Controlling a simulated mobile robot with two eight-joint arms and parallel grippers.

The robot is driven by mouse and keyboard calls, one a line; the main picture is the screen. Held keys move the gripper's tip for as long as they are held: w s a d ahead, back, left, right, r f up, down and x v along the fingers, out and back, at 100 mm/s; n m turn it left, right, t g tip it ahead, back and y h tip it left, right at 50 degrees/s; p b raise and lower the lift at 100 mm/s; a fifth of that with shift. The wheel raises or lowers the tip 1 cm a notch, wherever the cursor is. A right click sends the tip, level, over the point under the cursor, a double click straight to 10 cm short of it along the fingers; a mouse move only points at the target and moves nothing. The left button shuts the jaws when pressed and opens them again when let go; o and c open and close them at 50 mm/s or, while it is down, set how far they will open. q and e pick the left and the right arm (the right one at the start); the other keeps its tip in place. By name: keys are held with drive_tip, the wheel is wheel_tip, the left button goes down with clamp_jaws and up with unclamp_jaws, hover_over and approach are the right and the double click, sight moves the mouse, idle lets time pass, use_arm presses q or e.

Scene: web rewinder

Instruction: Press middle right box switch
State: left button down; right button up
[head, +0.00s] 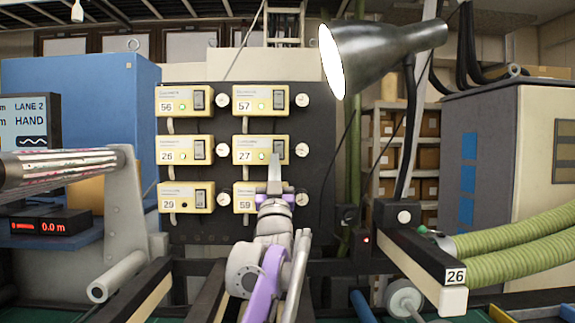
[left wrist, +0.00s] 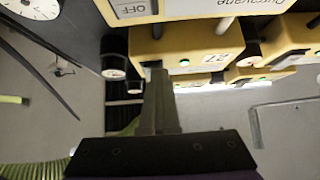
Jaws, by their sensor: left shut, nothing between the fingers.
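The middle right box (head: 243,157) is yellow, carries the number 27 and a small lit green lamp, and sits on a dark panel. Its rocker switch (head: 278,146) is at the box's right side and is partly hidden behind my gripper. My left gripper (head: 275,160) is shut and empty, its thin fingertips in front of the switch area. In the left wrist view its fingers (left wrist: 158,80) point at the edge of a yellow box (left wrist: 195,45). I cannot tell whether they touch it. My right gripper is not in view.
Other yellow switch boxes surround it: 57 above (head: 247,105), 59 below (head: 243,205), and 56, 26 and 29 in the left column. Round gauges (head: 302,150) sit beside the boxes. A lamp (head: 375,55) hangs at upper right, and a roller (head: 60,165) stands at left.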

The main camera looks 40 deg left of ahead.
use_arm(q)
drive_tip(key=shift+w+d+r+h, duration=0.15)
drive_tip(key=shift+w+d+h, duration=0.2)
drive_tip(key=shift+d, duration=0.2)
drive_tip(key=shift+s+d, duration=0.1)
drive_tip(key=b+v, duration=0.2)
drive_tip(key=v, duration=0.5)
drive_tip(key=shift+f, duration=0.25)
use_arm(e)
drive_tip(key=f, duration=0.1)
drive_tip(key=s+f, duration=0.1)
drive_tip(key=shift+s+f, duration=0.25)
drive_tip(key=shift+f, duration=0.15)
use_arm(q)
drive_tip(key=shift+d+m, duration=0.1)
drive_tip(key=shift+m, duration=0.2)
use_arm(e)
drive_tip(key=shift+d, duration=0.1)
